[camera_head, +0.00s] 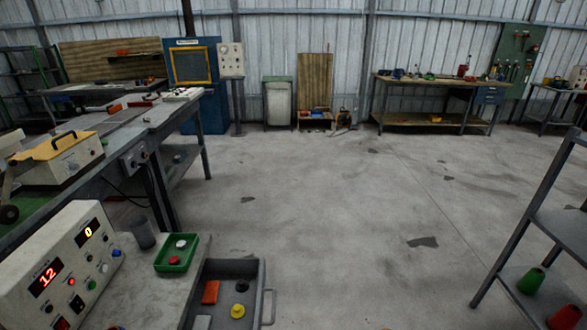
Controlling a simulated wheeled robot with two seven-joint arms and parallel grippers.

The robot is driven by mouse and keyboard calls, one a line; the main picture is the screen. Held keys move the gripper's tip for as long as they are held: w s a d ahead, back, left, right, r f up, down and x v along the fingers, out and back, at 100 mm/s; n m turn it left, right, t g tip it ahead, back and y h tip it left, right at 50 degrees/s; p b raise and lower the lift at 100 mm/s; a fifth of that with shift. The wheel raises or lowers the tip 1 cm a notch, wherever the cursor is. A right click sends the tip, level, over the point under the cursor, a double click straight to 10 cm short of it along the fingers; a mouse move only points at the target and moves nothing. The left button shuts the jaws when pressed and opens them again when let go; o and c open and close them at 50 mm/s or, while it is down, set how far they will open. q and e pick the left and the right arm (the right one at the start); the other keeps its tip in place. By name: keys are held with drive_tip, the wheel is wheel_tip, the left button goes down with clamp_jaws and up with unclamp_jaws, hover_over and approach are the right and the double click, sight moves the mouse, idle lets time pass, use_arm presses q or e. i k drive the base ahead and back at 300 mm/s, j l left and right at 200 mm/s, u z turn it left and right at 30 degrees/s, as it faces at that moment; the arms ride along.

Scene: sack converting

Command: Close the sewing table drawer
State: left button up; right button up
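The grey metal drawer (258,272) stands open at the bottom of the head view, to the right of the pale tabletop (150,285). Its bar handle (269,307) is on the right-hand front face. Inside lie an orange block (210,292), a yellow round piece (237,311), a black knob-like piece (241,286) and a pale block (202,322) cut by the frame edge. The lower part of the drawer is out of frame. Neither of my grippers is in view.
A control box with red digits (62,268), a grey cup (144,233) and a green tray (177,252) stand on the tabletop. A long bench (110,130) runs along the left. A shelf rack (530,220) stands at right. The concrete floor (350,220) between is clear.

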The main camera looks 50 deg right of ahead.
sight(229, 271)
drive_tip(key=k+z, duration=0.1)
drive_tip(key=z, duration=1.2)
drive_tip(key=l+u, duration=0.45)
drive_tip(key=l, duration=0.3)
